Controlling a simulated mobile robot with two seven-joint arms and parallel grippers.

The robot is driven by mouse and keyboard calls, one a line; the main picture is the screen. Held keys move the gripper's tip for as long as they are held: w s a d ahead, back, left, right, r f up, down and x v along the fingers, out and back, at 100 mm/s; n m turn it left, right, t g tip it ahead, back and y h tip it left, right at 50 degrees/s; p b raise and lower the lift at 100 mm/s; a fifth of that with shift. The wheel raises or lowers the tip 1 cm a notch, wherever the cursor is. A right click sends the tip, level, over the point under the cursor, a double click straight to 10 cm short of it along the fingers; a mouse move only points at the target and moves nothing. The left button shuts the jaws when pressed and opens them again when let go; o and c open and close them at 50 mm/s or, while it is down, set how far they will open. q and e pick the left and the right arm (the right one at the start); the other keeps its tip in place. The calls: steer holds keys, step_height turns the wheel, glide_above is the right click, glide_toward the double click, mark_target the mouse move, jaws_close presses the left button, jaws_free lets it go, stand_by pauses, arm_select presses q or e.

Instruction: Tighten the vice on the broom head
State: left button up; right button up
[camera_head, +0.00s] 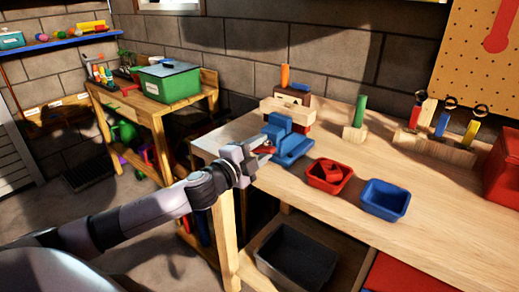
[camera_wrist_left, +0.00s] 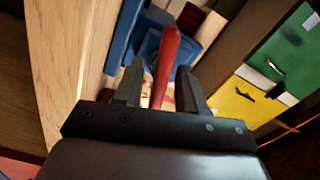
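The blue vice (camera_head: 288,143) stands at the left end of the wooden workbench. A pale wooden block (camera_head: 287,108), which looks like the broom head, sits at the top of the vice; I cannot tell how firmly the jaws press on it. My left gripper (camera_head: 262,151) is at the front of the vice, by its red handle. The fingers look open. My right gripper is not in view.
A red bin (camera_head: 330,176) and a blue bin (camera_head: 385,198) stand on the workbench (camera_head: 330,225) right of the vice. Wooden tool holders (camera_head: 435,146) are at the back.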

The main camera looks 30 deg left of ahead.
mark_target(257, 152)
arm_select(q)
jaws_close()
steer(key=shift+m+p, duration=0.3)
steer(key=shift+m, duration=0.1)
steer(key=shift+o, duration=0.3)
jaws_free()
steer(key=s, duration=0.2)
steer(key=s+b, duration=0.1)
steer(key=s, duration=0.2)
steer(key=shift+s+a+f, duration=0.1)
steer(key=shift+s+a, duration=0.1)
steer(key=shift+s, duration=0.9)
